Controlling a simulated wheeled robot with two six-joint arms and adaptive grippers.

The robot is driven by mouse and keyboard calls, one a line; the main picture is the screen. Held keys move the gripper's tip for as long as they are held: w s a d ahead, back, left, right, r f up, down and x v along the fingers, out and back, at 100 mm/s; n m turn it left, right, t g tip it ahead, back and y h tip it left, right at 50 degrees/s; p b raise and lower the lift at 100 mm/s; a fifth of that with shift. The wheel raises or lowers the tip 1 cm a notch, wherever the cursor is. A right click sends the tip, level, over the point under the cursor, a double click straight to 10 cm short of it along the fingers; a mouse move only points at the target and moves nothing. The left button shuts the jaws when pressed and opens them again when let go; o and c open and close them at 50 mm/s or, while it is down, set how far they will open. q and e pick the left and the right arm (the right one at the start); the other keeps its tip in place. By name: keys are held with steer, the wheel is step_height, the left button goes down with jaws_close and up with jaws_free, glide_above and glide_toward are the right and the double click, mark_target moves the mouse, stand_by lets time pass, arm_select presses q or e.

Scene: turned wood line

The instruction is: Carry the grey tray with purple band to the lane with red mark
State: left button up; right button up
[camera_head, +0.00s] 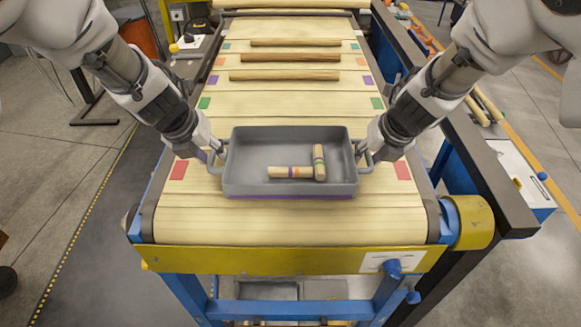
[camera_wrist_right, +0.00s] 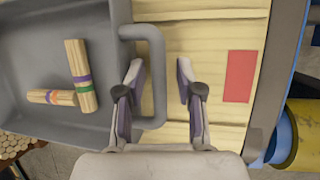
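The grey tray (camera_head: 240,185) with a purple band along its lower front edge is level on the slatted wooden surface (camera_head: 290,225), between the two red marks (camera_head: 179,170) (camera_head: 402,170). Two turned wooden pieces with coloured rings lie inside it, one (camera_head: 290,172) crosswise and one (camera_head: 319,162) lengthwise. My right gripper (camera_head: 366,153) is at the tray's right handle. In the right wrist view its fingers (camera_wrist_right: 160,85) are apart, one each side of the handle bar (camera_wrist_right: 156,75). My left gripper (camera_head: 215,152) is at the left handle; its fingers are too small to tell their state.
Farther up the surface, several wooden rods (camera_head: 290,75) lie crosswise among green (camera_head: 204,103), purple (camera_head: 368,80) and other marks. A yellow front beam (camera_head: 270,260) edges the near end. A dark rail (camera_head: 465,140) runs along the right. The surface between tray and nearest rod is clear.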

steer(key=shift+s+r, duration=0.1)
arm_select(q)
steer(key=v, duration=0.6)
steer(key=shift+r, duration=0.15)
arm_select(e)
steer(key=v, duration=1.1)
steer(key=shift+r, duration=0.4)
arm_select(q)
steer(key=shift+s, duration=0.1)
arm_select(e)
steer(key=shift+s+d, duration=0.1)
arm_select(q)
steer(key=shift+s, duration=0.1)
